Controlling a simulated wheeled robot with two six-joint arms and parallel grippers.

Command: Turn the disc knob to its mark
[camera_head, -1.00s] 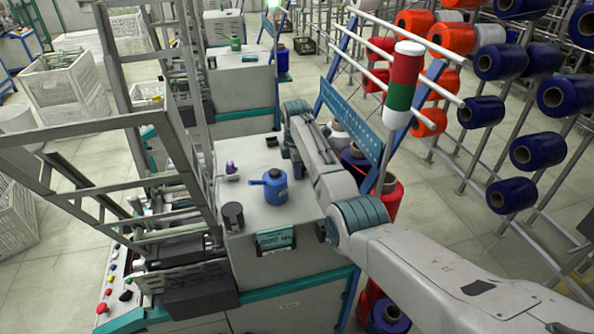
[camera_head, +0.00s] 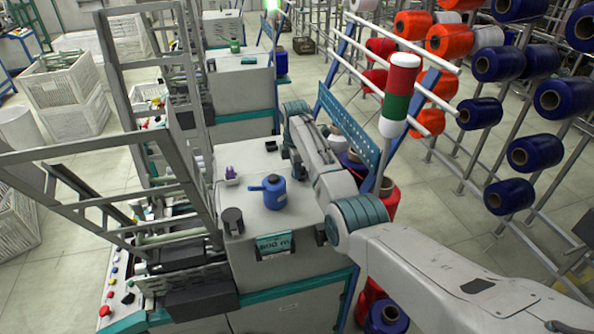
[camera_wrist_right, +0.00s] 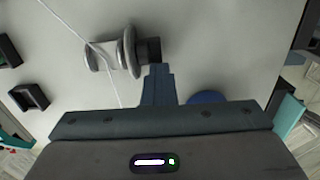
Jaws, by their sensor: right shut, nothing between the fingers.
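In the right wrist view, a shiny grey disc knob (camera_wrist_right: 127,52) with paired round discs stands on a pale machine surface. A thin white thread passes over it. A small dark block (camera_wrist_right: 149,50) adjoins its right side. My right gripper (camera_wrist_right: 158,72) is shut and empty, its fingertips close below the dark block; I cannot tell whether they touch. In the head view, my right gripper (camera_head: 289,155) is over the right part of the white machine top (camera_head: 240,205). The knob is not clear there, and I cannot make out its mark. My left gripper is not in view.
A blue can (camera_head: 273,193), a dark cylinder (camera_head: 232,221) and a small purple item (camera_head: 231,174) stand on the machine top. A red, white and green signal lamp (camera_head: 399,95) rises beside my right arm. A creel with blue spools (camera_head: 501,61) stands at right.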

